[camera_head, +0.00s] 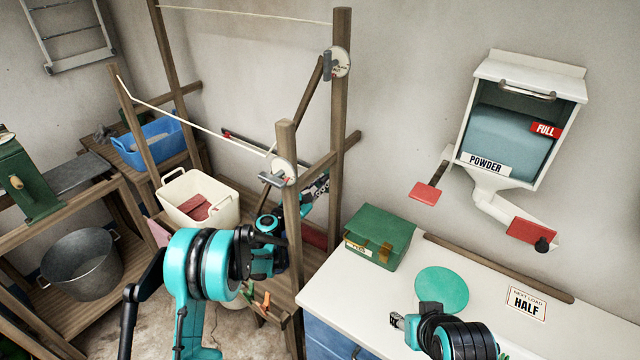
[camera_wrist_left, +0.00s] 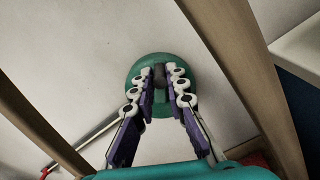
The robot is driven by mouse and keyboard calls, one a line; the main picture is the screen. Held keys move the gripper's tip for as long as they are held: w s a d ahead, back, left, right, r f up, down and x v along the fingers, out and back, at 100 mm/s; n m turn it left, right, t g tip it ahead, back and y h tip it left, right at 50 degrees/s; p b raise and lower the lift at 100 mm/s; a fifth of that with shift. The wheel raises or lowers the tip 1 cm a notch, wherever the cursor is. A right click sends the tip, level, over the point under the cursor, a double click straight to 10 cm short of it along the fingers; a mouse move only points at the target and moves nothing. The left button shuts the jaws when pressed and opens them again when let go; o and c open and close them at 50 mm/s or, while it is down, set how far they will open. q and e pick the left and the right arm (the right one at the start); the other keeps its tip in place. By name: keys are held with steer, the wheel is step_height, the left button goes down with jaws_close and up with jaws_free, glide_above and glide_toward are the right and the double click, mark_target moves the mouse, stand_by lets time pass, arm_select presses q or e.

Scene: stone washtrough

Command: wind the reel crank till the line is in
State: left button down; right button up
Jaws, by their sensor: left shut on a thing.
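In the wrist view a round green reel-like disc (camera_wrist_left: 190,102) sits against the pale wall, with a small dark grey crank grip (camera_wrist_left: 160,76) in front of it. My left gripper (camera_wrist_left: 160,92) is shut on this grip, one purple-and-white finger on each side. In the head view my left gripper (camera_head: 318,187) is beyond the near wooden post, partly hidden, and the green disc is not clear. My right gripper (camera_head: 397,320) is low over the counter.
Wooden posts (camera_head: 339,130) stand close around my left arm. A cream tub (camera_head: 225,205) and blue basket (camera_head: 150,143) are left. The white counter (camera_head: 385,300) holds a green box (camera_head: 380,235) and teal disc (camera_head: 442,290); a powder dispenser (camera_head: 520,125) hangs above.

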arm_select(q)
steer(key=c, duration=1.5)
jaws_free()
steer(key=shift+c, duration=0.2)
step_height(320, 180, up, 10)
